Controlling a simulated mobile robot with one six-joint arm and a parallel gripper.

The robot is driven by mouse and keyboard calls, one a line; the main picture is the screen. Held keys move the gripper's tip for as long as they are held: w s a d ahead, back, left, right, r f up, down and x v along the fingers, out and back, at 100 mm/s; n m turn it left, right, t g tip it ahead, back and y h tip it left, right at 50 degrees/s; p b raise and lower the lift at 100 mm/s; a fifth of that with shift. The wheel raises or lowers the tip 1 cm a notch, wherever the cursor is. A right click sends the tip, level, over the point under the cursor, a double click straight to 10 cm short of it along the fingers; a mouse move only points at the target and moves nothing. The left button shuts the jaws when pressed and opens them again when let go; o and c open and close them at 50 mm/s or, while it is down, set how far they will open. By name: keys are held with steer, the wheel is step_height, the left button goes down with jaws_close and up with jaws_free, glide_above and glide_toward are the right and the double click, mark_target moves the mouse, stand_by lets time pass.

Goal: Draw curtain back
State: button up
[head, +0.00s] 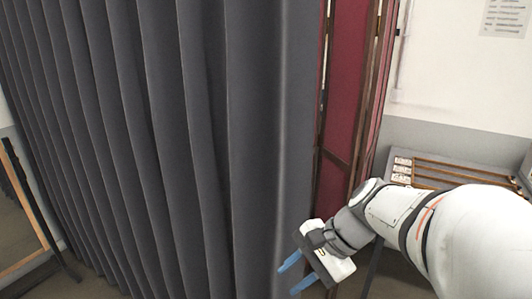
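A dark grey pleated curtain (170,130) fills the left and middle of the head view, hanging from above the frame almost to the floor. Its right edge hangs near the picture's middle, beside a red folding screen. My gripper (290,275) is at the lower right edge of the curtain, with its two blue fingers pointing left. The fingers are apart, with the curtain's lower edge area behind or beside them. I cannot tell whether they touch the cloth. Nothing shows held between them.
The red wood-framed screen (343,110) stands just right of the curtain, behind my wrist. A wooden slatted rack (450,173) with white labels stands farther right by the wall. A wood-framed stand (28,215) is at the far left. A paper notice (505,17) hangs at upper right.

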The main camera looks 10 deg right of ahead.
steer(key=w+d+r+m+t+y+p, duration=0.1)
steer(key=w+d+r+m+t+y, duration=0.2)
steer(key=w+r+m, duration=0.35)
steer(key=m+t+y+p, duration=0.1)
steer(key=m+t+y, duration=0.4)
steer(key=m+t, duration=0.15)
glide_toward(303, 160)
steer(key=x, duration=0.3)
steer(key=shift+m, duration=0.3)
steer(key=p+x, duration=0.1)
steer(key=x, duration=0.6)
steer(key=shift+w+f, duration=0.1)
steer(key=shift+w, duration=0.05)
jaws_close()
